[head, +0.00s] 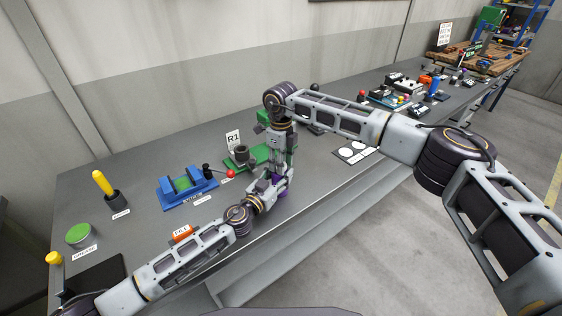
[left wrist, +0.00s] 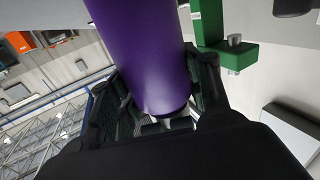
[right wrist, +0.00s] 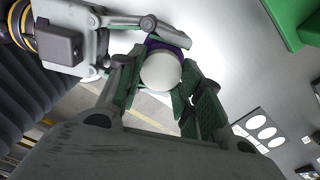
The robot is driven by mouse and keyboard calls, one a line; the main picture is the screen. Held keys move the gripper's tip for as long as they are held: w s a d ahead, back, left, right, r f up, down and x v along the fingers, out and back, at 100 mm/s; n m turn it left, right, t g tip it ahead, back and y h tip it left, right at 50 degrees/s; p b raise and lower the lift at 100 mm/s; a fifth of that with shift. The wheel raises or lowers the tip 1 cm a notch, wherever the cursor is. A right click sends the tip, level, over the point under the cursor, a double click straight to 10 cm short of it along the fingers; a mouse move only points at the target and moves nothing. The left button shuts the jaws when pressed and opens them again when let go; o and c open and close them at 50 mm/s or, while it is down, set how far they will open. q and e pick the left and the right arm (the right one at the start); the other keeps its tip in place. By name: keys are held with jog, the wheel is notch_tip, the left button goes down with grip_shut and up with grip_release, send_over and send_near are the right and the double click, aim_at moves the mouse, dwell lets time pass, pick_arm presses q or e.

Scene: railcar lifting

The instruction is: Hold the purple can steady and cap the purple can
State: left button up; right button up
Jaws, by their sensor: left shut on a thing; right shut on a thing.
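The purple can (left wrist: 140,45) fills the upper middle of the left wrist view, between the pads of my left gripper (left wrist: 155,95), which is shut on it. In the head view only a small purple part of the can (head: 281,192) shows; the arms hide the rest. My right gripper (right wrist: 162,80) comes down from above and is shut around a round white cap (right wrist: 160,71). A purple edge shows just behind the cap in the right wrist view, so the cap is over or at the can's end. Whether it is seated I cannot tell.
A green fixture (head: 262,158) with an R1 sign (head: 233,140) stands close behind the grippers. A blue cradle (head: 170,200) and an orange block (head: 182,233) lie to the left. A card with white circles (head: 375,149) lies to the right. The bench's front edge is close.

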jog(key=shift+f, duration=0.1)
jog(key=m, duration=0.6)
jog(key=shift+s+a+m, duration=0.1)
jog(key=shift+m, duration=0.2)
jog(key=m, duration=0.7)
jog(key=shift+a, duration=0.1)
jog(key=m, duration=0.7)
jog(key=shift+a, duration=0.1)
jog(key=m, duration=0.6)
jog(key=shift+w+m, duration=0.2)
jog(key=shift+m, duration=0.1)
jog(key=o, duration=0.7)
jog(key=shift+o, duration=0.2)
